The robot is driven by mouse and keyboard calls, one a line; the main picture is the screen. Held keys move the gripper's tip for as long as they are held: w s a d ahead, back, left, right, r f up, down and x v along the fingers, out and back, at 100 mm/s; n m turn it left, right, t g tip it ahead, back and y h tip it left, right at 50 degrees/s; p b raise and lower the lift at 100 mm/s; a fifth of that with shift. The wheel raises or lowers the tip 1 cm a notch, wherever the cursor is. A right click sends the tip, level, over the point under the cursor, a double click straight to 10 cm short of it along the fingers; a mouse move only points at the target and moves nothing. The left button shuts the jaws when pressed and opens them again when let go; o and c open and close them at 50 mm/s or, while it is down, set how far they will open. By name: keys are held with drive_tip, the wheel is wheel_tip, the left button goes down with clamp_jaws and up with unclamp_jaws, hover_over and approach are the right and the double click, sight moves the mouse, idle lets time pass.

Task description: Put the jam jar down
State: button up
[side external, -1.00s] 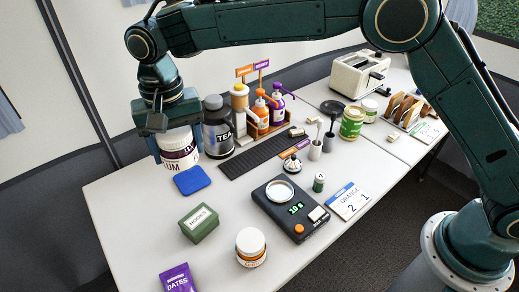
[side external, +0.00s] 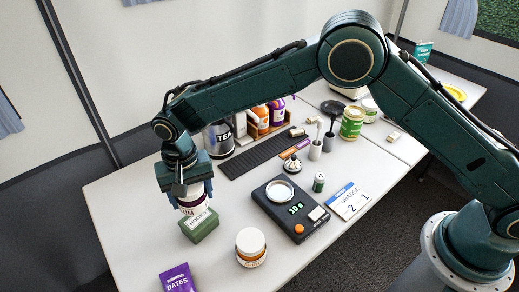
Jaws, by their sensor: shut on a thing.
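The jam jar (side external: 192,203), white with a dark purple label ending in "UM", is held upright in my gripper (side external: 184,190). My gripper is shut on it from above, and its fingers and body cover much of the jar. The jar is right behind the green box marked HOOKS (side external: 199,228), whose top edge meets the jar's lower end in the picture. I cannot tell whether the jar touches the box or the table. The blue pad is hidden behind my gripper and the jar.
A white-lidded jar with an orange label (side external: 251,248) and a purple DATES packet (side external: 179,279) stand at the front. A black scale (side external: 291,208) is to the right. The TEA canister (side external: 218,139) and a bottle rack (side external: 262,128) are behind. Table between green box and scale is clear.

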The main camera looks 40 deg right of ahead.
sight(195, 207)
drive_tip(key=shift+f, duration=0.5)
drive_tip(key=shift+f, duration=2.1)
drive_tip(key=shift+f, duration=0.15)
drive_tip(key=o, duration=1.2)
drive_tip(key=shift+c, duration=0.2)
wheel_tip(195, 207, up, 12)
drive_tip(key=shift+r, duration=0.15)
